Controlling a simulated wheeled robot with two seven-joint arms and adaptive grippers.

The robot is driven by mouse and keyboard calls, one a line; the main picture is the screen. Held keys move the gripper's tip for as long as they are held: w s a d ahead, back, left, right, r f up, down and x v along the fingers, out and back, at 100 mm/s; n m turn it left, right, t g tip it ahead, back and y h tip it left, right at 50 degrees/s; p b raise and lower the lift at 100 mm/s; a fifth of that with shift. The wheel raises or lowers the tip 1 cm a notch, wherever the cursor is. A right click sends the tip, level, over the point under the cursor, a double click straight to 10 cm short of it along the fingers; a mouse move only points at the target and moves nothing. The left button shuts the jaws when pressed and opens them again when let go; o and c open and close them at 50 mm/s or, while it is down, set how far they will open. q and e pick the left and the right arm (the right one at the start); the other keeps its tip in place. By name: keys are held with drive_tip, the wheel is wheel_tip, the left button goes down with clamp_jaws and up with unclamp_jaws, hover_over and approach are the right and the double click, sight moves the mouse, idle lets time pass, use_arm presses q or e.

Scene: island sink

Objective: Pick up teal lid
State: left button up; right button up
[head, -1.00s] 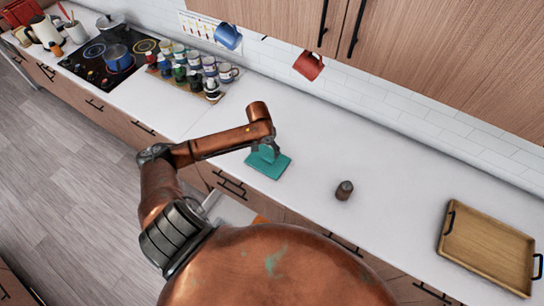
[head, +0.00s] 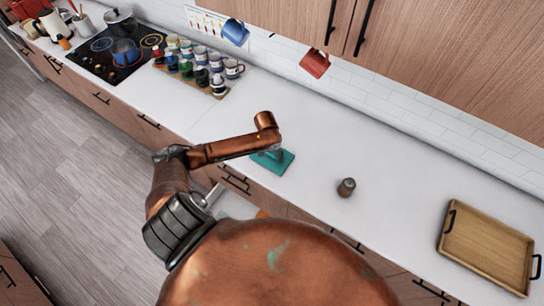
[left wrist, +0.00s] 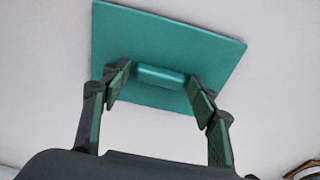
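The teal lid (head: 284,164) is a flat, four-sided plate lying on the white counter. Its raised bar handle (left wrist: 160,76) shows in the left wrist view, with the plate (left wrist: 190,40) around it. My left gripper (left wrist: 158,84) is open, with one finger on each side of the handle and a gap between handle and fingers. In the head view my left gripper (head: 273,153) is over the lid and partly hidden by its own arm. My right gripper is not in view.
A small dark cup-like item (head: 346,187) stands right of the lid. A wooden tray (head: 488,248) lies at the far right. Several mugs (head: 201,77) stand on a board at the back left, near the cooktop (head: 104,52). The counter around the lid is clear.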

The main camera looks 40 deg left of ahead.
use_arm(q)
drive_tip(key=c, duration=0.8)
